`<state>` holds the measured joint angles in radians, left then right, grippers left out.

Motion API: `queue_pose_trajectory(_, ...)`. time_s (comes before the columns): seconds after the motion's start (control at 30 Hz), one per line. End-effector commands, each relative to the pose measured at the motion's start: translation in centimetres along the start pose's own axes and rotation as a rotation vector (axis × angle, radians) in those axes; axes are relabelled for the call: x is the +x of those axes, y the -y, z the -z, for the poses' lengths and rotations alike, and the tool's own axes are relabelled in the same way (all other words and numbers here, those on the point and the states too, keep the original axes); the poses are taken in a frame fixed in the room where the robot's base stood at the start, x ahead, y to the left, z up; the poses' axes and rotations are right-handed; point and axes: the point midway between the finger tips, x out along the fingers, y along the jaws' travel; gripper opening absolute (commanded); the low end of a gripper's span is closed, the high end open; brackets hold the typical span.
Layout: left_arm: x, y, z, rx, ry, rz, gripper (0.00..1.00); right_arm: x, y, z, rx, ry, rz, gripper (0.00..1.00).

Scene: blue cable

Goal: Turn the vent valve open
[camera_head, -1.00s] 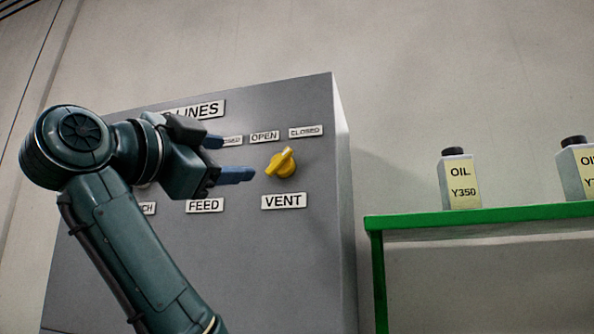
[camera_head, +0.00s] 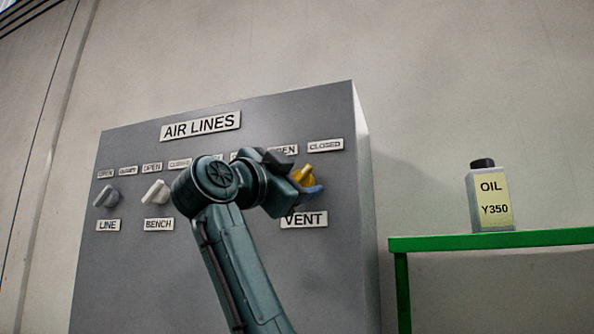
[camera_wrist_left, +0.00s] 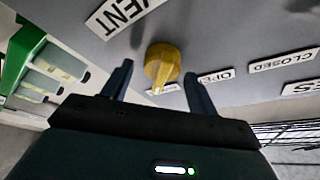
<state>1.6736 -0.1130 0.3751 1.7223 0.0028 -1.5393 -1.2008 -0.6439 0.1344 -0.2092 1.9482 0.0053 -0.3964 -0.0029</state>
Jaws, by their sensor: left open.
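The vent valve (camera_head: 304,174) is a yellow knob on the grey panel (camera_head: 335,260), above the VENT label (camera_head: 304,220). Its handle slants up to the right, with the CLOSED label (camera_head: 325,145) above right and the OPEN label partly hidden. My left gripper (camera_head: 308,182) is at the knob and hides part of it. In the left wrist view the knob (camera_wrist_left: 163,62) lies between the spread fingers of the open gripper (camera_wrist_left: 158,70), with gaps visible on both sides. Whether the fingertips reach around it in depth is unclear. My right gripper is out of view.
My arm hides the FEED area. A green table (camera_head: 490,239) with an oil bottle (camera_head: 490,197) stands right of the panel.

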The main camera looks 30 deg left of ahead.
Motion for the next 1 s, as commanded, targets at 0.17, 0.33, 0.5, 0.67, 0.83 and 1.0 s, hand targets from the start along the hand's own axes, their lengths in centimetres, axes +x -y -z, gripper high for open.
queue_pose_trajectory(0.17,0.12,-0.03,-0.04,0.000,0.000,0.000,0.59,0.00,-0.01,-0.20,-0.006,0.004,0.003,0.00)
queue_pose_trajectory(0.33,0.11,-0.03,-0.03,0.000,0.000,0.000,0.52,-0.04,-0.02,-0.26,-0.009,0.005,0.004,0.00)
queue_pose_trajectory(0.5,0.09,-0.02,-0.02,0.000,0.000,0.000,0.39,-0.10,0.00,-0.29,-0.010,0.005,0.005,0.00)
queue_pose_trajectory(0.67,0.09,-0.03,-0.02,0.000,0.000,0.000,0.25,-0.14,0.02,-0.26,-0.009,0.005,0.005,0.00)
queue_pose_trajectory(0.83,0.08,-0.04,-0.02,-0.001,0.000,0.000,0.15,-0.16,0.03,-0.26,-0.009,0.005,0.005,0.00)
queue_pose_trajectory(1.0,0.08,-0.09,-0.07,-0.015,0.000,0.005,0.15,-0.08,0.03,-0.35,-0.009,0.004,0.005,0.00)
